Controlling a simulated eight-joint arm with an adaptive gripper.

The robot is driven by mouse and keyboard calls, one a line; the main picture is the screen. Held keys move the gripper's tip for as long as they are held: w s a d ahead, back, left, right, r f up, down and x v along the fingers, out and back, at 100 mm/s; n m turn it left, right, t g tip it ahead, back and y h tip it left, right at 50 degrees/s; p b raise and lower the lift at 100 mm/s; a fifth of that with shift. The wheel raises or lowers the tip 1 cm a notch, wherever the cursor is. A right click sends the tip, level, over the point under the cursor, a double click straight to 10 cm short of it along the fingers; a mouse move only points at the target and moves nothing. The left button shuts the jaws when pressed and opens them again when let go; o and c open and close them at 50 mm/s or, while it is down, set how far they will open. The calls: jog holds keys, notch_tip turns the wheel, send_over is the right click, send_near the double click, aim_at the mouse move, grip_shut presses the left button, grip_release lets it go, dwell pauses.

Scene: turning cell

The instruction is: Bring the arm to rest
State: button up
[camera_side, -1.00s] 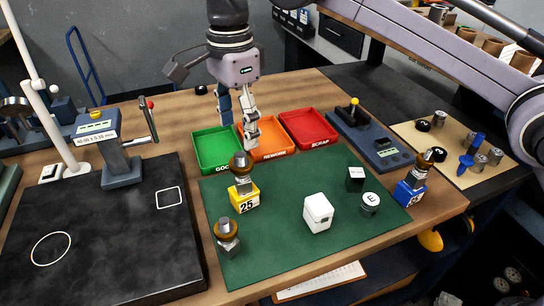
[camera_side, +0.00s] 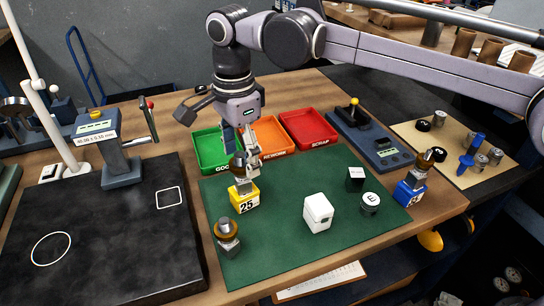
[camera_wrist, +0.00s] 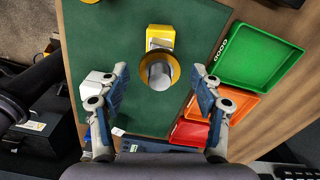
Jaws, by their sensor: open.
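My gripper (camera_side: 247,146) hangs from my arm over the back left of the green mat (camera_side: 285,240), in front of the trays. In the wrist view my gripper (camera_wrist: 163,88) is open, its two fingers wide apart with nothing between them. A metal part with a brown ring (camera_side: 240,163) stands on the yellow block marked 25 (camera_side: 245,202), close to the fingertips in the side view. In the wrist view the ringed part (camera_wrist: 160,72) and yellow block (camera_wrist: 160,36) lie beyond the fingers. I see no contact between fingers and part.
Green (camera_side: 210,149), orange (camera_side: 271,136) and red (camera_side: 309,129) trays stand behind the mat. A gauge (camera_side: 120,160) stands left.

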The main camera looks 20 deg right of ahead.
jog(key=shift+f, duration=0.6)
jog(key=shift+r, duration=0.8)
